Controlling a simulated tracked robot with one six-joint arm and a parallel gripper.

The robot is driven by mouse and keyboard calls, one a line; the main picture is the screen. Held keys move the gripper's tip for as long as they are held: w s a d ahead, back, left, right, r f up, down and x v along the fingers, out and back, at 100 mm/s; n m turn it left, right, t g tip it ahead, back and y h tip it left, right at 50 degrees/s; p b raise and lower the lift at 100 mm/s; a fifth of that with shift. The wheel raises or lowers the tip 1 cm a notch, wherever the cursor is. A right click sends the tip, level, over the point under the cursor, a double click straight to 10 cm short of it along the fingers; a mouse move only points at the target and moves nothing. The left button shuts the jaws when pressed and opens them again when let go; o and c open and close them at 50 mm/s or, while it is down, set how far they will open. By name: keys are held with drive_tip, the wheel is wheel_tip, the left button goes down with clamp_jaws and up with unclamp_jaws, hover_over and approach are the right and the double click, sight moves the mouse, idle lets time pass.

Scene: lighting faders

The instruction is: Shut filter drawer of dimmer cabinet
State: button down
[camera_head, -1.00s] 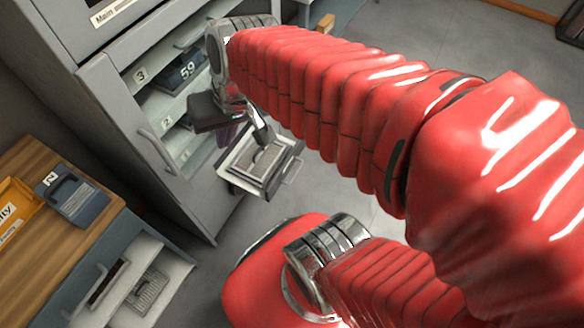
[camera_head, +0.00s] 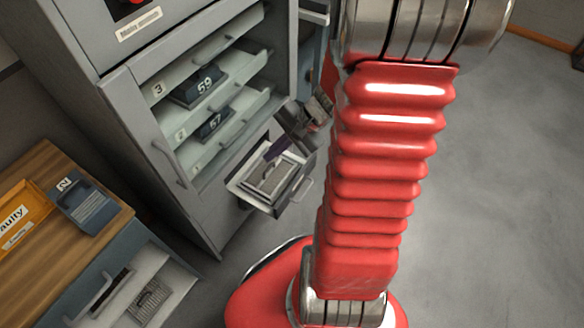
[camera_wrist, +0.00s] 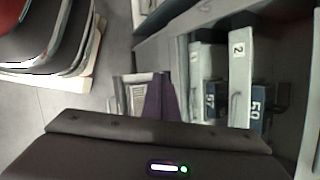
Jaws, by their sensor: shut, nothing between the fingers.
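The drawer also shows in the wrist view (camera_wrist: 122,98), partly hidden by my gripper. The fingers also show in the wrist view (camera_wrist: 158,105).
Dark modules marked 59 (camera_head: 198,86) and 57 (camera_head: 214,124) sit on shelves above the drawer. At left, a wooden-topped bench (camera_head: 35,165) holds an orange bin (camera_head: 18,215) and a blue module (camera_head: 82,205); its own drawer (camera_head: 125,290) is open. Floor at right is clear.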

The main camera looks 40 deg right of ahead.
drive_tip(key=s+d+f+m+t+h, duration=0.1)
drive_tip(key=s+d+f+m, duration=0.2)
drive_tip(key=d+f+m, duration=0.2)
drive_tip(key=s+d+f+m+t, duration=0.1)
drive_tip(key=s+d+f+m, duration=0.2)
drive_tip(key=f, duration=0.7)
drive_tip(key=s+d+f+m+t+h, duration=0.1)
drive_tip(key=s+d+f+m+t, duration=0.1)
drive_tip(key=s+d+f+m, duration=0.2)
wheel_tip(320, 180, down, 5)
drive_tip(key=d+m, duration=0.2)
drive_tip(key=m, duration=0.2)
drive_tip(key=shift+d+r+h, duration=0.15)
drive_tip(key=shift+d+h, duration=0.15)
drive_tip(key=shift+d, duration=0.1)
approach(294, 188)
wheel_tip(294, 188, down, 3)
drive_tip(key=w, duration=0.2)
drive_tip(key=shift+w+a+f, duration=0.2)
drive_tip(key=shift+w+a, duration=0.5)
drive_tip(key=shift+w, duration=0.1)
